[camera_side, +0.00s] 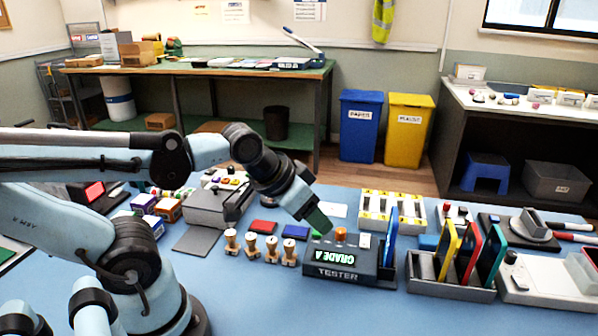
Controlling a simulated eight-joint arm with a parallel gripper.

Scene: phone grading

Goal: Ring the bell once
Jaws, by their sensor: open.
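I cannot make out a bell for certain in the side view. My gripper (318,219) points down and to the right, with its dark green fingertips just above and behind the left part of the tester (350,271). It is open, and nothing shows between its fingers. The tester is a dark box with a green display reading "GRADE A". A blue phone (391,240) stands upright at its right end. An orange round knob (341,234) shows at the tester's back edge, just right of the gripper; I cannot tell whether it belongs to the tester.
Several wooden-handled stamps (251,245) stand left of the tester, with red (263,227) and blue (296,232) pads behind them. A grey rack (424,270) on the right holds yellow, red and teal phones upright. The blue table (235,300) is clear in front.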

